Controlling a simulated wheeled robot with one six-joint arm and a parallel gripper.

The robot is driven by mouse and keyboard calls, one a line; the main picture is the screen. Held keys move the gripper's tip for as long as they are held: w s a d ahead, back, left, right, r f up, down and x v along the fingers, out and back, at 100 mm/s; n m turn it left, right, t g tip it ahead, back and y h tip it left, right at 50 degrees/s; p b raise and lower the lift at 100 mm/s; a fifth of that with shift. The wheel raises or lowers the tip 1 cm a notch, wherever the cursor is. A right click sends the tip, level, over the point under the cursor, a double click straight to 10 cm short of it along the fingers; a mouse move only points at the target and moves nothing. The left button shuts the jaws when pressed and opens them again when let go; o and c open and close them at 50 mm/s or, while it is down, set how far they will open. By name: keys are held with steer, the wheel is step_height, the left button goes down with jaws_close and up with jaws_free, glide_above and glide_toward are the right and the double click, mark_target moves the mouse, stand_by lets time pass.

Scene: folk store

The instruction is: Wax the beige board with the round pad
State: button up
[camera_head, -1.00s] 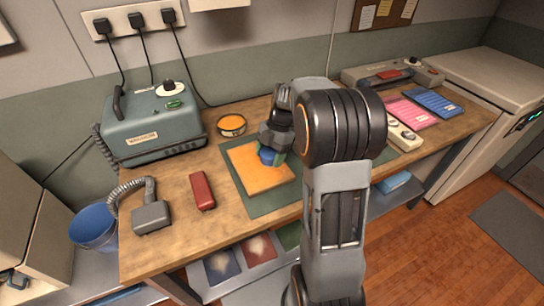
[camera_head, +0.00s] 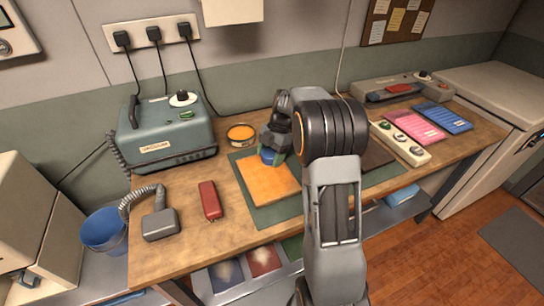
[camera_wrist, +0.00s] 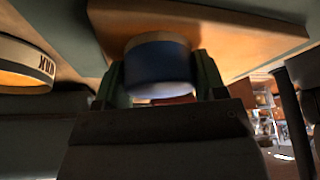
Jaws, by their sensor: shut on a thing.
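The beige board (camera_head: 268,187), which looks orange-tan, lies flat on a green mat (camera_head: 280,212) on the workbench. My gripper (camera_head: 273,154) is over the board's far right part, pointing down. It is shut on the round pad (camera_head: 267,156), a short blue cylinder. In the wrist view the pad (camera_wrist: 160,67) sits between two dark green fingers, with its far end against or very near the board (camera_wrist: 215,28); contact is hard to tell. A round tin of orange wax (camera_head: 241,133) stands open behind the board, left of the gripper. My arm hides part of the mat.
A teal vacuum unit (camera_head: 168,137) stands at the back left, its hose running to a grey nozzle (camera_head: 160,225). A red block (camera_head: 210,200) lies left of the mat. A switch strip (camera_head: 401,143) and pink (camera_head: 414,126) and blue (camera_head: 444,117) sheets lie right.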

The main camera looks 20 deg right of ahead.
mark_target(286, 191)
steer(key=shift+w+r+p, duration=0.1)
steer(key=shift+w+p, duration=0.55)
steer(key=shift+w, duration=0.9)
steer(key=shift+s+f+b, duration=0.2)
steer(key=shift+s+b, duration=0.35)
steer(key=shift+s, duration=0.15)
steer(key=shift+s+r+b, duration=0.15)
steer(key=shift+s+b, duration=0.9)
steer(key=shift+s, duration=1.45)
steer(key=shift+s+d+b, duration=0.15)
steer(key=shift+s+b, duration=0.95)
steer(key=shift+s, duration=2.1)
steer(key=shift+s, duration=0.1)
steer(key=shift+s+f+b, duration=0.2)
steer(key=shift+s+b, duration=0.25)
steer(key=shift+s, duration=1.05)
steer(key=shift+r+p, duration=2.3)
steer(key=shift+r, duration=0.8)
